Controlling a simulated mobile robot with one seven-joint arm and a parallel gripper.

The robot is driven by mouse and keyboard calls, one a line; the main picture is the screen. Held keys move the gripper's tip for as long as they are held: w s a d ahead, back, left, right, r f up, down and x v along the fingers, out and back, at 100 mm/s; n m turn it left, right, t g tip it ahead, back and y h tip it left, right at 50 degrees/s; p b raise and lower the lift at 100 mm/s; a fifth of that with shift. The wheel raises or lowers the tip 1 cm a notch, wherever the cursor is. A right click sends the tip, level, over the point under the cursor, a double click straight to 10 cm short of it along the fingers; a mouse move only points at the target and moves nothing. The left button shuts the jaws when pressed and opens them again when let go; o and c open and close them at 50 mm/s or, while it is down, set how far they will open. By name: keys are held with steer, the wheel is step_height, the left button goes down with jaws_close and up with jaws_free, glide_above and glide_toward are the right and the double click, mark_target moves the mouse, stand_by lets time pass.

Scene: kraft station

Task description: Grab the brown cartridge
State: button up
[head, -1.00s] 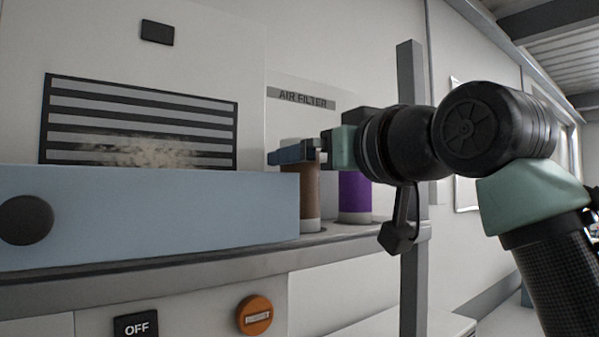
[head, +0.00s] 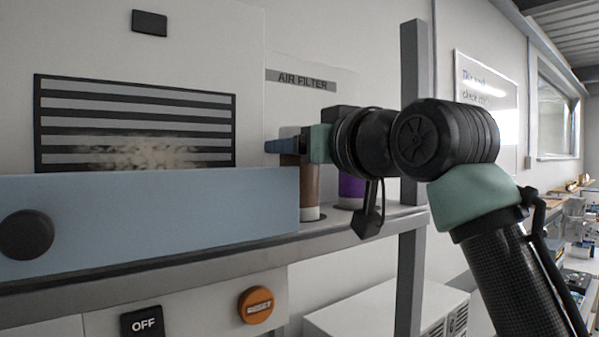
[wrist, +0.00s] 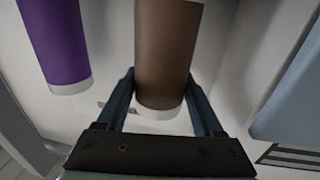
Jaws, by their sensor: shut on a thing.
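The brown cartridge (head: 310,188) stands upright on the shelf under the air filter sign in the head view, with a pale band at its bottom end. In the wrist view the brown cartridge (wrist: 168,50) sits between the two blue fingers. My gripper (head: 285,147) is shut on it near its upper part, coming in from the right. The fingers also show in the wrist view (wrist: 162,100), one on each side of the cartridge. My gripper hides part of the cartridge's top in the head view.
A purple cartridge (head: 351,190) stands close behind and right of the brown one, also in the wrist view (wrist: 58,40). A blue panel (head: 150,215) with a dark knob lies left. A grey post (head: 412,130) rises near my arm. An orange knob (head: 256,305) sits below the shelf.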

jaws_close()
steer(key=shift+r, duration=0.2)
